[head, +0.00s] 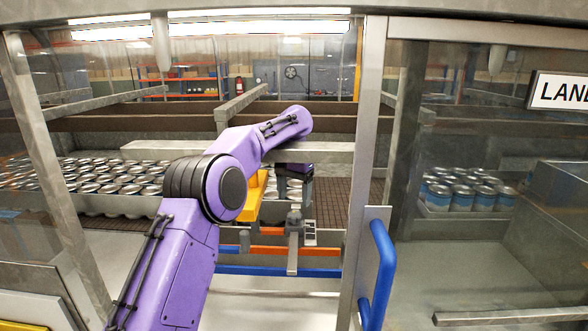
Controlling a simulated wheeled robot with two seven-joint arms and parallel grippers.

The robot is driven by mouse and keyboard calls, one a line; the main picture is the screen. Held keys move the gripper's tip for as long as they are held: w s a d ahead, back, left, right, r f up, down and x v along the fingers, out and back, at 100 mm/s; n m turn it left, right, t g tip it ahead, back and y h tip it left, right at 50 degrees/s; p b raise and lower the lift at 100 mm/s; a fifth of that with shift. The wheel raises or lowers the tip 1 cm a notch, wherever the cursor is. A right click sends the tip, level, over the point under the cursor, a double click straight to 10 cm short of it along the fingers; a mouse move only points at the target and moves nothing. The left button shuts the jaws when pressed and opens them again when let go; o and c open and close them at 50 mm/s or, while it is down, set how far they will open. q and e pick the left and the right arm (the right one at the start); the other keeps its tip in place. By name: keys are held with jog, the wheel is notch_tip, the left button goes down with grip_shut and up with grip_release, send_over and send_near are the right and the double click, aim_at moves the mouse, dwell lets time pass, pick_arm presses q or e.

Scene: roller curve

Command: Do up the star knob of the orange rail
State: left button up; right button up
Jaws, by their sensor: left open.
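The orange rail (318,252) runs low across the doorway, above a blue rail (270,271). A grey bracket (293,240) crosses the orange rail, with a small grey knob-like part at its top; I cannot make out whether this is the star knob. My purple left arm reaches in through the doorway from the left. My left gripper (294,195) points down just above the bracket's top. My right gripper is not in view.
A grey door post with a blue handle (382,268) stands right of the opening. Rows of cans (118,177) stand at the left inside, more cans (462,190) behind the right pane. A yellow part (251,200) stands beside my gripper. A grey beam crosses behind my arm.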

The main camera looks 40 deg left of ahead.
aim_at(295, 213)
pick_arm(q)
jog(key=shift+d+r, duration=0.15)
jog(key=shift+r, duration=0.7)
jog(key=shift+w+r, duration=0.2)
jog(key=shift+r, duration=0.35)
notch_tip(295, 213, up, 5)
jog(key=shift+f, duration=0.1)
jog(key=shift+s, duration=0.1)
